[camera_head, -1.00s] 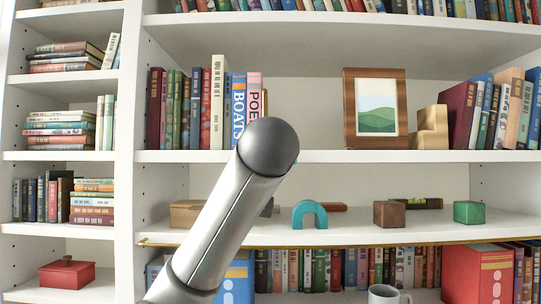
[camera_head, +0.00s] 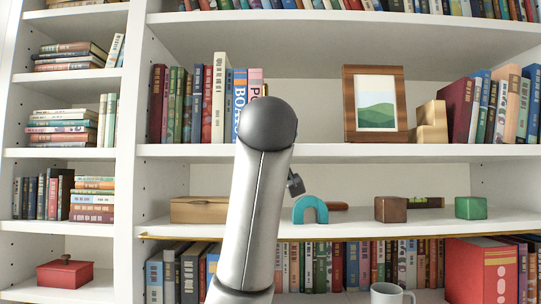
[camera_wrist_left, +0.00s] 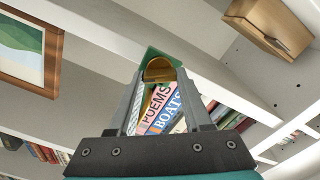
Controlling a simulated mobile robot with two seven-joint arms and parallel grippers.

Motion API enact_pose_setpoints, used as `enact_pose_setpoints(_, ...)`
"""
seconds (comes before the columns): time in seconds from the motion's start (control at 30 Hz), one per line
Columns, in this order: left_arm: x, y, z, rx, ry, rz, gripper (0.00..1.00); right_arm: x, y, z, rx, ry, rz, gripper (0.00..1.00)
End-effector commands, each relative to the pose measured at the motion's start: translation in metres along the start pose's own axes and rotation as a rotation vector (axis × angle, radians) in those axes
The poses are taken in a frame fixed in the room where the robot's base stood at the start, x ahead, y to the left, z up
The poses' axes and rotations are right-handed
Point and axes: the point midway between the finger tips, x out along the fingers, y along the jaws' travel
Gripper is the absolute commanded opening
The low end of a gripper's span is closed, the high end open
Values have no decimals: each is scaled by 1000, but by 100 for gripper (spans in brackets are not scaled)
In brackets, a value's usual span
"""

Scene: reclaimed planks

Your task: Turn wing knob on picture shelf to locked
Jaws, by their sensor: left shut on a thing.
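In the left wrist view, my left gripper (camera_wrist_left: 158,82) is shut on the brass-coloured wing knob (camera_wrist_left: 158,68). A green plate (camera_wrist_left: 151,53) shows around the knob. The fingers cover the knob's sides, and I cannot read whether it points to locked. In the head view my left arm hides the knob and most of the gripper. The picture shelf (camera_head: 330,152) holds a framed green landscape picture (camera_head: 375,103), which also shows in the left wrist view (camera_wrist_left: 28,45). My right gripper is not in view.
Upright books (camera_head: 219,98) stand left of the arm on the picture shelf. A wooden step block (camera_head: 430,122) stands right of the picture. The shelf below holds a wooden box (camera_head: 199,209), a teal arch (camera_head: 310,209), a brown cube (camera_head: 390,209) and a green block (camera_head: 470,208).

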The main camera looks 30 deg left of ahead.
Motion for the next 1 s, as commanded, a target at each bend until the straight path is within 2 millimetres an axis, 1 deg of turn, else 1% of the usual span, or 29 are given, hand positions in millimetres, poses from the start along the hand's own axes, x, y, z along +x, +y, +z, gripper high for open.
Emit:
enact_pose_setpoints(0.1,0,0,2,-115,-3,3,0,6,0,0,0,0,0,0)
enact_pose_setpoints(0.4,-1,0,1,-399,-2,3,0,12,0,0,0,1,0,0)
enact_pose_setpoints(0.7,0,-1,1,-675,-2,1,0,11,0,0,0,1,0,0)
enact_pose_setpoints(1.0,0,-2,1,-888,-1,0,0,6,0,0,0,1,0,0)
